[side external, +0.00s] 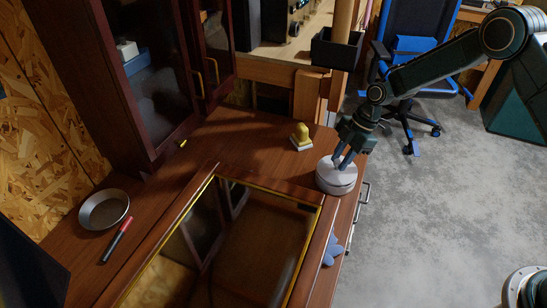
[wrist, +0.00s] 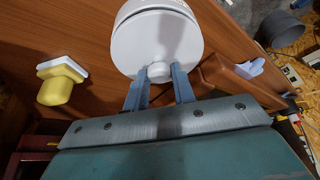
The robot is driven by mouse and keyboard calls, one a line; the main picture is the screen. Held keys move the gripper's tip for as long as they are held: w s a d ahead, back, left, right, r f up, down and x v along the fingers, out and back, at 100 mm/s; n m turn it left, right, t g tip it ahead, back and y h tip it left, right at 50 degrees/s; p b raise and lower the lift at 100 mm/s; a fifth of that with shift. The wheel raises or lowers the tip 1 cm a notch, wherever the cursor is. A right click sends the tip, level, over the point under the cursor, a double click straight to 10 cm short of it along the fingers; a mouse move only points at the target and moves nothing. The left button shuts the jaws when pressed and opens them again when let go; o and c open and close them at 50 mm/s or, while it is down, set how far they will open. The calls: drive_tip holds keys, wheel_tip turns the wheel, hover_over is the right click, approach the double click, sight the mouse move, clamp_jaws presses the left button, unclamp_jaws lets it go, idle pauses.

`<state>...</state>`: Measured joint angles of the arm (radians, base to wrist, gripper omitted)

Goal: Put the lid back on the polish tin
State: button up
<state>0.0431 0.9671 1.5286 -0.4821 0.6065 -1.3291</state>
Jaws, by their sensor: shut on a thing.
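The white round lid (side external: 332,172) is at the right edge of the plank bench, directly over the pale polish tin (side external: 337,190). My gripper (side external: 343,161) reaches down from the upper right and is shut on the lid's knob. In the wrist view the two fingers (wrist: 159,73) stand on either side of the knob, and the lid's face (wrist: 158,38) looks round and plain. Part of the tin (wrist: 150,6) shows beyond the lid's rim. The lid looks roughly lined up with the tin; I cannot tell whether it is fully seated.
A yellow block on a white base (side external: 301,136) stands behind the tin. A glazed door (side external: 200,180) lies across the bench. A blue splayed object (side external: 333,250) is at its right edge.

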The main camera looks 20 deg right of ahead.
drive_tip(key=o, duration=1.5)
drive_tip(key=shift+r, duration=0.15)
drive_tip(key=shift+r, duration=3.35)
clamp_jaws()
